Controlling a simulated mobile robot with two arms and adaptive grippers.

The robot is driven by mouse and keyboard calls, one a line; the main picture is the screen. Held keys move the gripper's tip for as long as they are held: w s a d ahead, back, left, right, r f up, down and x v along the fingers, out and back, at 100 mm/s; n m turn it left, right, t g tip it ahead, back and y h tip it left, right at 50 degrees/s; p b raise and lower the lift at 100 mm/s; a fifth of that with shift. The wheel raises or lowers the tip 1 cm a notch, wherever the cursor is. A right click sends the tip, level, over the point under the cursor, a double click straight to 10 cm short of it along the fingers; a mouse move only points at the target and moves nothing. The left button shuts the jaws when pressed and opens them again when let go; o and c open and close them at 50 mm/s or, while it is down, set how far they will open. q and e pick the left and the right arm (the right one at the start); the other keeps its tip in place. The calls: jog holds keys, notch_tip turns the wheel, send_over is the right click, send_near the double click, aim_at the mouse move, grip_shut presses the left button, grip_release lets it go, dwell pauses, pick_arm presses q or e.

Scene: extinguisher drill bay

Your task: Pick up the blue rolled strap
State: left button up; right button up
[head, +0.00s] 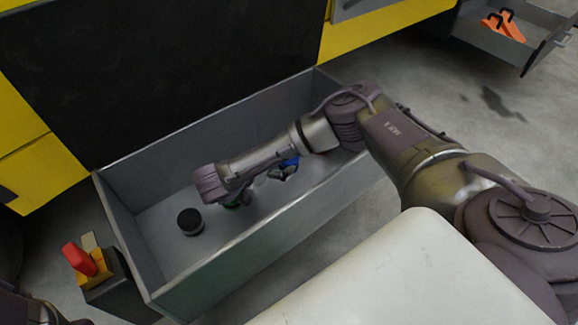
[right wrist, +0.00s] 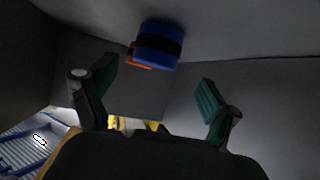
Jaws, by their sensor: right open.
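The blue rolled strap (right wrist: 158,47), with a black band around it and an orange piece at its lower edge, lies on a grey surface in the right wrist view. My right gripper (right wrist: 155,97) is open and empty, its two fingers apart, with the strap beyond the fingertips and above the gap. In the head view a small blue patch (head: 290,161) shows in the grey drawer (head: 225,268) beside my right arm and looks like the strap. The arm covers much of the drawer there, and I cannot clearly make out the right gripper. My left gripper is not in view.
The drawer walls are close around. A red-handled yellow item (head: 85,263) sits outside, left. Another open drawer (head: 500,48) holds orange items.

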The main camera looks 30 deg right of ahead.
jog(key=b+x, duration=0.4)
jog(key=shift+s+d+f+b, duration=0.2)
jog(key=shift+s+f+b, duration=0.1)
jog(key=shift+s, duration=0.05)
jog(key=shift+w+d+b, duration=0.15)
jog(key=shift+d+b, duration=0.2)
jog(key=shift+d, duration=0.1)
jog(key=c, duration=1.4)
jog(key=shift+r, duration=0.2)
jog(key=shift+c, duration=0.2)
